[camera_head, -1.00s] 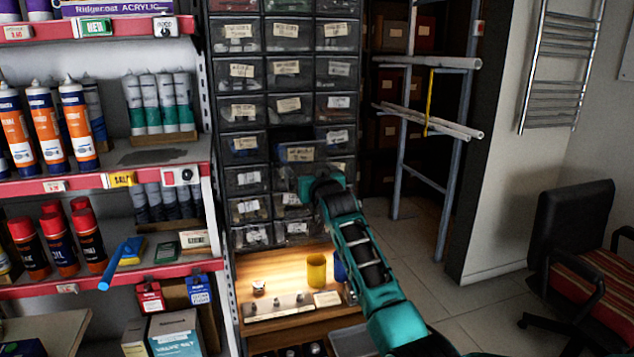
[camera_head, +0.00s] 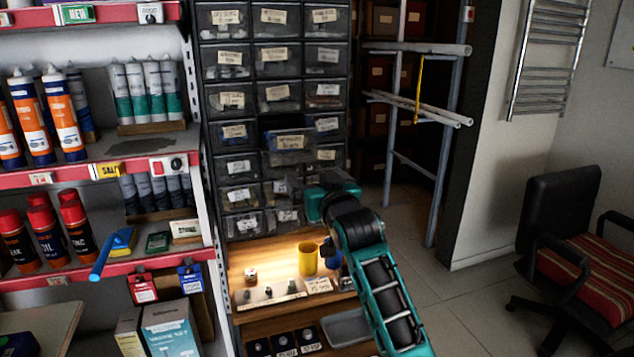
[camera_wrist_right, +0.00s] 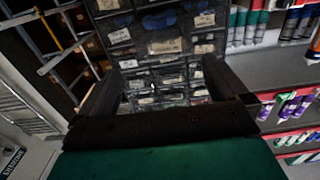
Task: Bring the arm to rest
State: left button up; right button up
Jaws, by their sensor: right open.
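My right arm, teal and black, reaches up from the bottom of the head view. Its gripper (camera_head: 300,190) is in front of the lower drawers and partly hidden by the wrist. In the right wrist view the gripper (camera_wrist_right: 165,88) has its two dark fingers wide apart, with nothing between them but the view of the drawers behind. My left gripper is not in view.
A dark drawer cabinet (camera_head: 226,97) stands ahead; one middle drawer (camera_head: 287,141) sticks out. Below it, a lit wooden counter (camera_head: 262,274) bears a yellow cup (camera_head: 308,259). Shelves of tubes and cans are left. A pipe rack (camera_head: 445,150) and chair (camera_head: 562,220) are right, with open floor between.

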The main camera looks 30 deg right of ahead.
jog(key=shift+s, duration=0.1)
dwell(0.5)
jog(key=s+a+f+n+g+y, duration=0.1)
jog(key=s+a+f, duration=0.25)
jog(key=f, duration=0.35)
jog(key=s+a+f+n+g+y, duration=0.1)
jog(key=s+a+f+n+y, duration=0.2)
jog(key=f, duration=0.5)
jog(key=s+a+f+g, duration=0.1)
jog(key=s+a+f, duration=0.2)
jog(key=s+f, duration=0.3)
jog(key=s+a+f+g+y, duration=0.1)
jog(key=s+a+f, duration=0.2)
jog(key=s+f, duration=0.3)
jog(key=s+a+f+n+g+y, duration=0.1)
jog(key=s+a+f+g, duration=0.1)
jog(key=s+a+f, duration=0.2)
jog(key=s+f, duration=0.3)
jog(key=s, duration=0.3)
jog(key=shift+a+g, duration=0.3)
dwell(2.2)
